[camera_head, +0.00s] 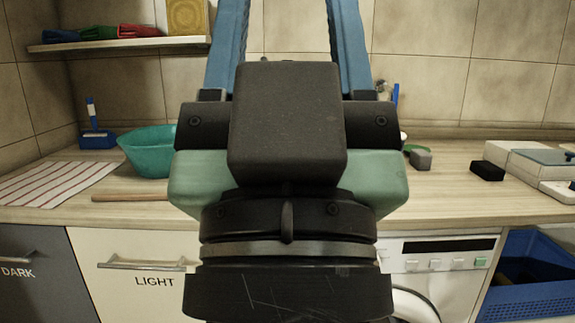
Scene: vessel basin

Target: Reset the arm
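My gripper (288,30) fills the middle of the head view, seen from behind with its dark body and green sides. Its two blue fingers point up and stand wide apart, with their tips cut off by the top edge. Only tiled wall shows between the fingers, and I see nothing held there. The gripper is in front of the wooden counter (470,205) and hides its middle part.
A teal basin (148,150) is left of my gripper, by a striped cloth (55,184) and a blue brush (97,138). A black block (487,171) and a pale box (520,160) lie right. A shelf (120,45) is upper left; a blue crate (530,295) is lower right.

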